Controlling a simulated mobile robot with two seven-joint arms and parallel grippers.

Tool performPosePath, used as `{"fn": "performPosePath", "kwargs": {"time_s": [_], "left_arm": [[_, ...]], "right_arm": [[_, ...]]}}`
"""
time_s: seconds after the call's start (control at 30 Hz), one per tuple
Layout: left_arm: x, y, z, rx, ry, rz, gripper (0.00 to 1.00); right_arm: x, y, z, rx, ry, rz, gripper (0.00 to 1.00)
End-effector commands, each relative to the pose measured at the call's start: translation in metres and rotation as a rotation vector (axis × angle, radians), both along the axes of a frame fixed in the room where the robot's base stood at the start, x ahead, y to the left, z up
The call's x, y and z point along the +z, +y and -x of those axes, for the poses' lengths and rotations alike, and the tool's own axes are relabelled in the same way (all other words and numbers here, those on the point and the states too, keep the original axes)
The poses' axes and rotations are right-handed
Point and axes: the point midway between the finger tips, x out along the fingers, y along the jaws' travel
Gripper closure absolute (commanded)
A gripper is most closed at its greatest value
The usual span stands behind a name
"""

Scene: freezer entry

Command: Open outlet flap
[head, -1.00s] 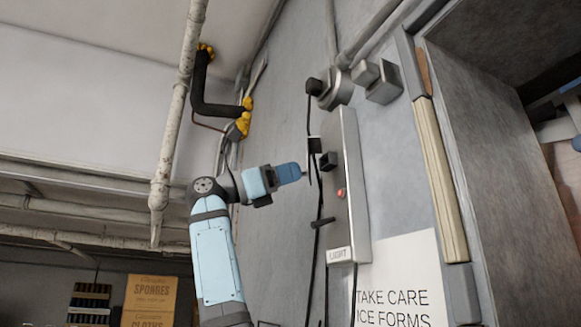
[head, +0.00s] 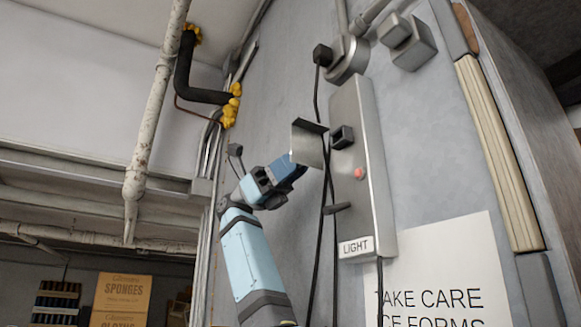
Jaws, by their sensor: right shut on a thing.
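The outlet flap (head: 309,146) is a thin grey plate with a dark top edge. It stands out from the left side of the tall grey metal panel, swung away from the black outlet socket (head: 342,137), which is uncovered. My right gripper (head: 296,168) is left of the panel, its blue fingers at the flap's lower left edge, shut on the flap. The fingertips are partly hidden, so the exact grip is hard to see. My left gripper is not in view.
The panel (head: 366,205) also carries a red button (head: 360,173), a dark lever (head: 337,208) and a LIGHT label (head: 356,246). Black cables (head: 322,240) hang close by the flap and gripper. A white pipe (head: 150,130) runs at left. A sign (head: 440,270) is at lower right.

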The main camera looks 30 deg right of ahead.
Motion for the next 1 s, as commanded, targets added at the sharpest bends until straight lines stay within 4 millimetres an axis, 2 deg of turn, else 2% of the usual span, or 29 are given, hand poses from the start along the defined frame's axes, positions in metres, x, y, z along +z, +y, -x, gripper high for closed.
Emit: {"fn": "performPosePath", "kwargs": {"time_s": [0.4, 0.93, 0.97, 1.0], "left_arm": [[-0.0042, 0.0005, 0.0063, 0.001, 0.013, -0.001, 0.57], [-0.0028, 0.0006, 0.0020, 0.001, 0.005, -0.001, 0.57], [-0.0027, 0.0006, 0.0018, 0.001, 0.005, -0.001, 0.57], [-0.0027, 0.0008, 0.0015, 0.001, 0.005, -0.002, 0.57]], "right_arm": [[-0.0005, -0.0120, -0.0048, -0.175, 0.001, -0.002, 1.00], [-0.0019, -0.0136, -0.0052, -0.196, -0.001, -0.004, 1.00], [-0.0020, -0.0136, -0.0053, -0.196, -0.001, -0.004, 0.69], [-0.0020, -0.0136, -0.0053, -0.196, -0.001, -0.004, 0.60]]}}
